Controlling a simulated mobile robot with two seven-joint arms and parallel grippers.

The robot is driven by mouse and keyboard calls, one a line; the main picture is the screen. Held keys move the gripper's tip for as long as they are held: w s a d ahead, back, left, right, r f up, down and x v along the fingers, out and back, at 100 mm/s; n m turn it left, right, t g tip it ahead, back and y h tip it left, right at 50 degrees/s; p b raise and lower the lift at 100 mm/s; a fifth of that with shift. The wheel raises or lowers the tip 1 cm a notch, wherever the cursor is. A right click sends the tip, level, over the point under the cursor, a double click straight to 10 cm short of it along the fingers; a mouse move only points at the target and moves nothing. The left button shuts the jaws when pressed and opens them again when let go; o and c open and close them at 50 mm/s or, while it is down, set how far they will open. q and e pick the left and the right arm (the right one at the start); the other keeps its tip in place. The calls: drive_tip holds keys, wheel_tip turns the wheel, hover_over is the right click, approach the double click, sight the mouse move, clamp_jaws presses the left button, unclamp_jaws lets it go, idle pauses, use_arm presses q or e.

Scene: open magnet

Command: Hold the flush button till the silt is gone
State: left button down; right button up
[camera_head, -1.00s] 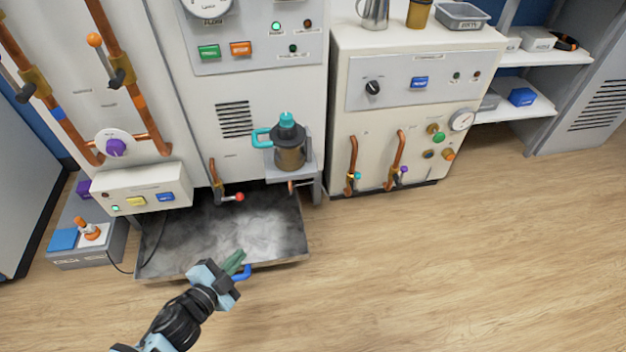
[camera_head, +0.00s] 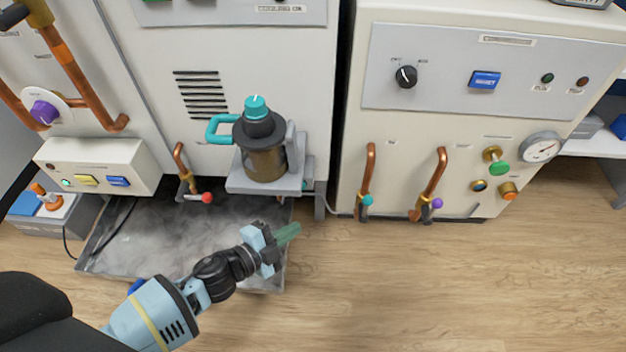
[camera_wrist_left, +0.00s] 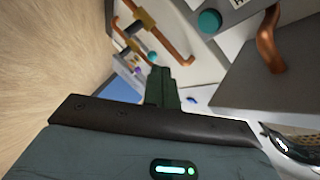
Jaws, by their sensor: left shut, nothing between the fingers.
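My left gripper (camera_head: 288,234) is shut and empty, its green fingers together over the right edge of the floor tray, below the canister. In the left wrist view its fingers (camera_wrist_left: 161,88) point toward the cabinet with copper pipes. I cannot read which button is the flush button. The right cabinet has a blue button (camera_head: 484,80), a green button (camera_head: 499,168) and an orange one (camera_head: 508,190). The left box has a yellow button (camera_head: 86,180) and a blue one (camera_head: 118,181). A canister (camera_head: 265,162) with a teal lid holds brown murky content. My right gripper is out of view.
A low tray (camera_head: 100,262) with cloudy grey content lies on the floor under the left cabinet. A red-tipped valve lever (camera_head: 206,198) hangs above it. Copper pipes (camera_head: 368,165) with valves stick out of the right cabinet. The wooden floor (camera_head: 430,285) in front is clear.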

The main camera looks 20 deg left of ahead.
use_arm(q)
drive_tip(key=w+a+b, duration=0.2)
drive_tip(key=w, duration=0.6)
drive_tip(key=shift+w+a, duration=0.2)
drive_tip(key=shift+w, duration=0.05)
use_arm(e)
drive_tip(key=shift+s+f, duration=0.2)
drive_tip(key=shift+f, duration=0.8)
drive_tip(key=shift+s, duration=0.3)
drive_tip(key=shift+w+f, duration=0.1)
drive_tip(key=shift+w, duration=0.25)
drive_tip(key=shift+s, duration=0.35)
use_arm(q)
drive_tip(key=shift+w, duration=0.15)
idle(0.3)
drive_tip(key=shift+w+a, duration=0.15)
drive_tip(key=shift+w, duration=0.1)
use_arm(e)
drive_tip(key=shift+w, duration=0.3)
